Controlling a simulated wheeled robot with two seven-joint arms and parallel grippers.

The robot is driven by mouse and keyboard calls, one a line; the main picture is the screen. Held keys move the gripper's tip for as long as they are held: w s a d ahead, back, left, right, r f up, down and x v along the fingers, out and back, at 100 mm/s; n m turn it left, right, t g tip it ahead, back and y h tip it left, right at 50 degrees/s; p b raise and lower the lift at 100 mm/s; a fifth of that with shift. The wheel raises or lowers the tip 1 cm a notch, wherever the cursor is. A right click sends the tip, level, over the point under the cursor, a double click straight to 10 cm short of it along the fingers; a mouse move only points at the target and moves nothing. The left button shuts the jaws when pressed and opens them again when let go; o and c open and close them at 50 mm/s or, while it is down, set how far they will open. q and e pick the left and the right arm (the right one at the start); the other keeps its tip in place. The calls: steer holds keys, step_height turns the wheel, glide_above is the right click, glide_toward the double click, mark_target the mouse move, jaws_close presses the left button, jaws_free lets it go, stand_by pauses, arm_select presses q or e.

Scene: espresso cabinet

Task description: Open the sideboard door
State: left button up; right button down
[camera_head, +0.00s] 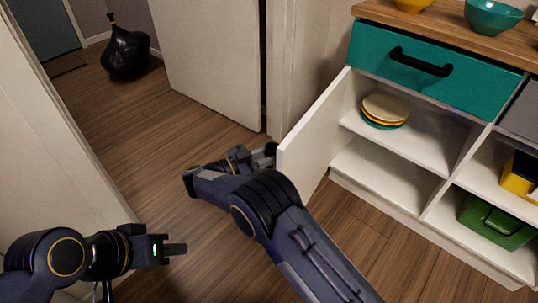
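The sideboard (335,183) stands at the right. Its white door (317,130) is swung out to the left, and the compartment behind it is exposed. My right arm comes in from the bottom. My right gripper (268,153) is at the door's outer left edge, on its outer side. The door and my arm partly hide it, so I cannot tell whether its fingers touch or grip anything. My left gripper (176,249) is at the lower left, well away from the door, over the floor. Its fingers are seen nearly edge-on, with nothing visible between them.
Plates (385,110) are stacked on the upper shelf. Above is a teal drawer (435,75) with a black handle. Bowls (493,16) stand on top. A green box (497,222) is in the lower right compartment. A black bag (126,52) stands on the floor behind.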

steer(key=c, duration=1.3)
jaws_free()
steer(key=shift+w+d+r, duration=0.1)
steer(key=shift+w+d, duration=0.1)
steer(key=shift+d, duration=0.05)
steer(key=shift+o, duration=0.2)
steer(key=shift+a, duration=0.1)
steer(key=shift+s, duration=0.1)
steer(key=p+v, duration=0.1)
steer(key=v, duration=0.6)
steer(key=shift+a+p, duration=0.35)
steer(key=shift+p, duration=0.05)
steer(key=shift+s, duration=0.15)
